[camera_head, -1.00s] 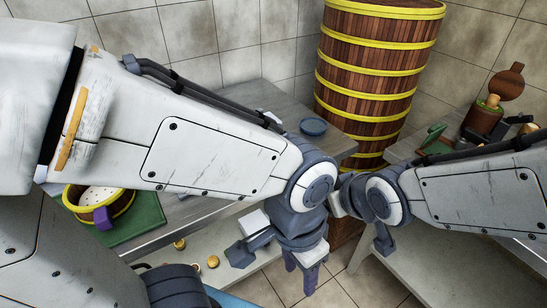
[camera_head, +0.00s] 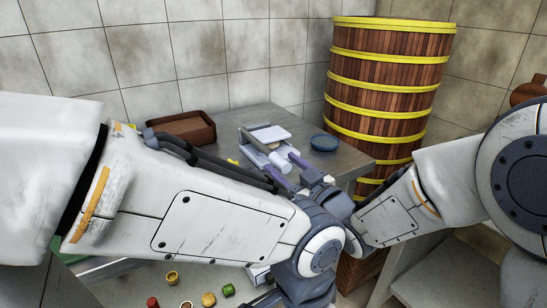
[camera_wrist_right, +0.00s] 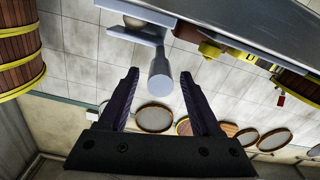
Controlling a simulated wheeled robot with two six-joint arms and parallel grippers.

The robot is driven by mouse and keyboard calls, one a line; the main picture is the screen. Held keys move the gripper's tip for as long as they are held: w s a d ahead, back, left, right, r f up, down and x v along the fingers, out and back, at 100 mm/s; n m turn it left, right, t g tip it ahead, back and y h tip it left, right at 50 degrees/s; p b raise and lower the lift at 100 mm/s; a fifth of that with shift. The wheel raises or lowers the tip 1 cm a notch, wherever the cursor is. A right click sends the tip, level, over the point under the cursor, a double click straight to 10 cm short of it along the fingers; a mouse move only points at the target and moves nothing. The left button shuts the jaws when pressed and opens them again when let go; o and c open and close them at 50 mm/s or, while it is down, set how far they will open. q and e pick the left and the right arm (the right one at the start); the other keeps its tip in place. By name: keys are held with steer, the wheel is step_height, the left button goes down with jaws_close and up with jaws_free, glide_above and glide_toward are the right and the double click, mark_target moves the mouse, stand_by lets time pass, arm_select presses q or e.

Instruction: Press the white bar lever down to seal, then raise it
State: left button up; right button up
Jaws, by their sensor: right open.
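The white bar lever (camera_head: 258,145) belongs to a pale sealing machine (camera_head: 270,133) on the grey table. It ends in a thick pale cylinder, which also shows in the right wrist view (camera_wrist_right: 161,78). My right gripper (camera_head: 286,168) is open at this end of the lever, with its purple fingers on either side of the cylinder. In the right wrist view the open fingers (camera_wrist_right: 160,82) have the cylinder's end between or just beyond their tips; contact cannot be told. My left arm crosses in front and hides part of the table; its fingers lie below the picture.
A blue bowl (camera_head: 324,143) stands right of the machine, and a brown box (camera_head: 182,128) stands left of it. A tall steamer tower (camera_head: 385,85) rises behind at the right. Several small round items, one green (camera_head: 228,290), lie on a lower surface. The back wall is tiled.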

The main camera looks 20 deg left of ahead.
mark_target(273, 154)
steer(key=x, duration=0.5)
steer(key=shift+a, duration=0.1)
jaws_close()
